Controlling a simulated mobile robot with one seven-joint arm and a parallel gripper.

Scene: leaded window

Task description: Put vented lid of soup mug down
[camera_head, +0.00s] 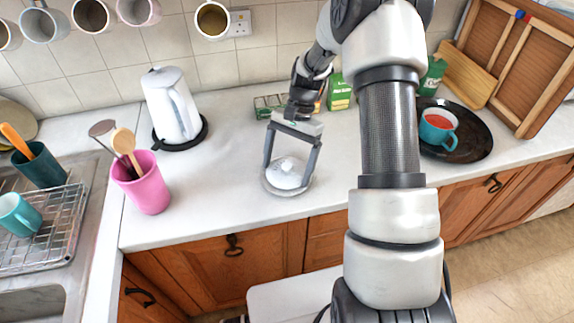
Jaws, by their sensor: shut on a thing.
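The vented lid (286,181) is a round, pale grey-white disc with a raised middle. It is near the front edge of the white counter, left of my arm. My gripper (288,171) points down and is shut on the lid, with one finger on each side. I cannot tell whether the lid touches the counter or hangs just above it. The teal soup mug (436,135) stands uncovered at the right, with red soup showing inside. It is on a dark round tray (474,143), well apart from the lid.
A white kettle (171,105) and a pink utensil cup (146,187) stand left of the lid. Green boxes (340,92) are behind my gripper. A dish rack (45,235) is at the far left. The counter (222,165) between kettle and lid is clear.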

